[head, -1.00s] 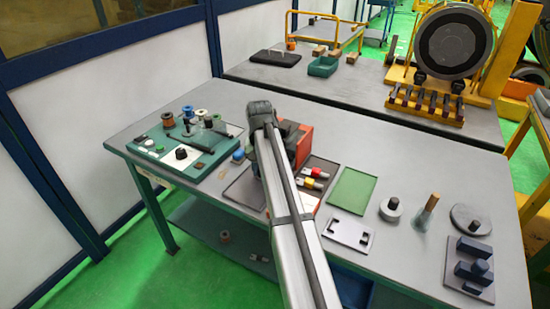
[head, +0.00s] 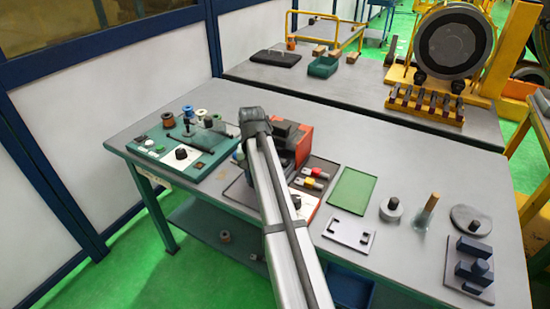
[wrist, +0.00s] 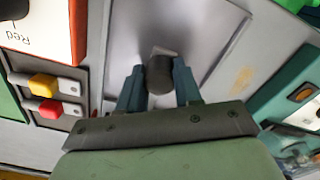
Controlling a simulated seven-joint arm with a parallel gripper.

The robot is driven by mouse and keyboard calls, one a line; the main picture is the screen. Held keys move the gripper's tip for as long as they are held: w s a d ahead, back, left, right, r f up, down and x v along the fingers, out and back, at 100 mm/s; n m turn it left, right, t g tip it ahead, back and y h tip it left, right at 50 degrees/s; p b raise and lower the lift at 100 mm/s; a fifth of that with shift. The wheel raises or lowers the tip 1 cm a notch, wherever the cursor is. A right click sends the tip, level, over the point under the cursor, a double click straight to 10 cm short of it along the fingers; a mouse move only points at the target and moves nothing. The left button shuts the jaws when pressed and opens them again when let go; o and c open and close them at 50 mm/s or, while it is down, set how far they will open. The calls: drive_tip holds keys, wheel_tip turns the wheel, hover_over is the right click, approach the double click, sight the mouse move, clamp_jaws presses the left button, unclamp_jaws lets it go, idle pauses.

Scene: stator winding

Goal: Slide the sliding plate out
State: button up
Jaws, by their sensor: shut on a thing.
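In the wrist view my gripper (wrist: 159,84) has its two teal fingers on either side of a dark round knob (wrist: 160,73) and is shut on it. The knob stands in front of a flat grey surface with raised edges, which looks like the grey tray (head: 236,197) left of my arm in the head view. I cannot tell whether the knob is fixed to a plate. A flat silver plate with dark notches (head: 349,236) lies right of my arm at the table's front. My arm hides the gripper in the head view.
A red machine (head: 298,140) stands behind my arm, and a green control unit (head: 170,150) is to the left. Yellow and red pieces (wrist: 45,82) lie in a tray beside the gripper. A green tray (head: 352,188) and several metal parts occupy the table's right side.

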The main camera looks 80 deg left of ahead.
drive_tip(key=shift+s+d, duration=2)
drive_tip(key=shift+s, duration=0.15)
drive_tip(key=o, duration=0.8)
drive_tip(key=shift+c, duration=0.2)
drive_tip(key=shift+r, duration=0.15)
drive_tip(key=shift+d+r, duration=0.1)
drive_tip(key=shift+r, duration=2.8)
